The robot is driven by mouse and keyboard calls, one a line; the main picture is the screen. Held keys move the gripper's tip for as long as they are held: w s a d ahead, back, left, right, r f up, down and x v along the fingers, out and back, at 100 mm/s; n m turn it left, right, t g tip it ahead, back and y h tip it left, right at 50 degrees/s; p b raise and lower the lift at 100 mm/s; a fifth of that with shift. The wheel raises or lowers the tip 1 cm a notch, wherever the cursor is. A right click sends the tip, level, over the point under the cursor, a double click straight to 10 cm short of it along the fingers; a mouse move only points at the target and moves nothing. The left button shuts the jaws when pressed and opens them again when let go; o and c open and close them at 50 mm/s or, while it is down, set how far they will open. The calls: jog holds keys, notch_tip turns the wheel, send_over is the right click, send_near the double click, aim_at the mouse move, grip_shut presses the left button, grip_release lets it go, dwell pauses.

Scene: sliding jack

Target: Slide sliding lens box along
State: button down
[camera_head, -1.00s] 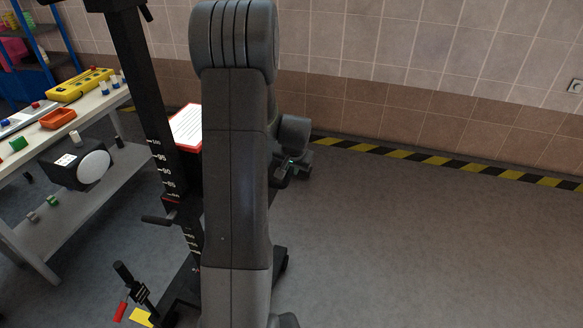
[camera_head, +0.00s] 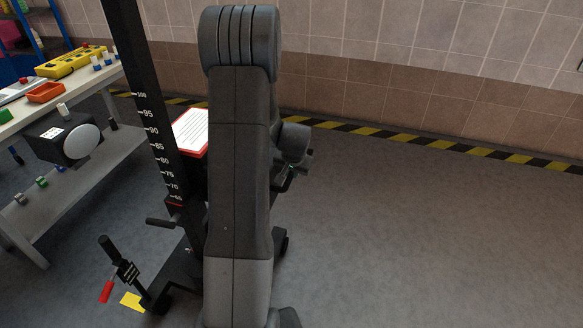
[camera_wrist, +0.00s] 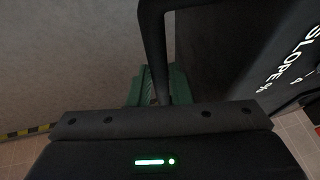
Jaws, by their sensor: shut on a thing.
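The lens box shows in the wrist view as a dark panel with white lettering (camera_wrist: 285,65) on the right. A black bar (camera_wrist: 153,45) runs down from the top between the green finger pads of my gripper (camera_wrist: 158,88), which is shut on it. In the head view my gripper (camera_head: 288,180) is mostly hidden behind my own arm, as is most of the box. The black upright column (camera_head: 138,75) with white scale marks stands just left of my arm. A red-edged white card (camera_head: 192,131) shows beside it.
A table (camera_head: 75,83) with tools and a lower shelf (camera_head: 95,180) stands at left. A lever with a red tag (camera_head: 107,291) and a yellow plate (camera_head: 132,301) is at the stand's foot. Open grey floor (camera_head: 430,240) lies to the right, up to the striped wall edge.

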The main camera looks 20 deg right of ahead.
notch_tip(320, 180, down, 4)
jog(key=shift+s+f+b, duration=0.1)
jog(key=shift+f+b, duration=0.15)
jog(key=shift+b, duration=0.75)
jog(key=c, duration=1.3)
grip_release()
jog(key=shift+r, duration=0.1)
jog(key=p+v, duration=0.2)
jog(key=v, duration=1.1)
jog(key=shift+s+r, duration=0.1)
jog(key=shift+r, duration=0.3)
